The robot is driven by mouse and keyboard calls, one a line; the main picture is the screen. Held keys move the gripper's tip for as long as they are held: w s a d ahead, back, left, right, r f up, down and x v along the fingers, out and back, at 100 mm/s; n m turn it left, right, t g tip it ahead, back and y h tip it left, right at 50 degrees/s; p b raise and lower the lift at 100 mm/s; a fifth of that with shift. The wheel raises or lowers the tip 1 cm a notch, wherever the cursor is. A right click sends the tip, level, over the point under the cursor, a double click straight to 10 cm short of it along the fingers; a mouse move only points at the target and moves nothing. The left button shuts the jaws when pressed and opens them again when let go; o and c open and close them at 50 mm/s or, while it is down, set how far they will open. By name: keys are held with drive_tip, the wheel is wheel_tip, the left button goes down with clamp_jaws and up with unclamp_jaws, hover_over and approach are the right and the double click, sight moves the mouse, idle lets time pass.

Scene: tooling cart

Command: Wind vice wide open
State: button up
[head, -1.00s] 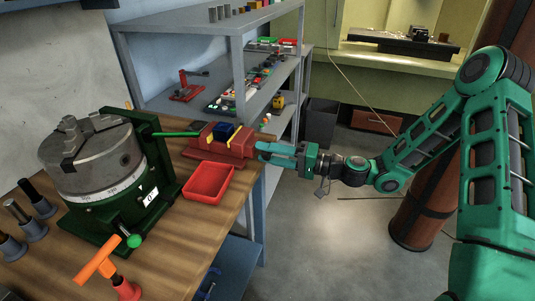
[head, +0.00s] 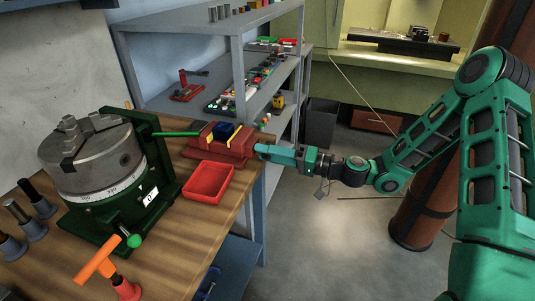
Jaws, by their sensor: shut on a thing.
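A red vice (head: 224,150) stands near the right edge of the wooden bench. Yellow strips line its jaws, and a dark blue block (head: 223,131) sits between them. My gripper (head: 262,150) comes in from the right, level with the vice's right end. It is shut on what seems to be the vice handle, which the fingers hide. The gap between jaws and block is too small to judge.
A red tray (head: 208,193) lies just in front of the vice. A large chuck on a green stand (head: 92,165) fills the bench's left, with its green lever (head: 176,134) reaching toward the vice. Grey shelves (head: 189,101) stand behind.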

drive_tip(key=shift+w+d+f+n, duration=0.15)
drive_tip(key=shift+w+n, duration=0.2)
drive_tip(key=shift+n, duration=0.45)
drive_tip(key=shift+n, duration=1.3)
drive_tip(key=shift+f, duration=0.1)
drive_tip(key=o, duration=1.1)
drive_tip(key=shift+c, duration=0.2)
drive_tip(key=shift+s+d+f, duration=0.1)
drive_tip(key=shift+s, duration=0.05)
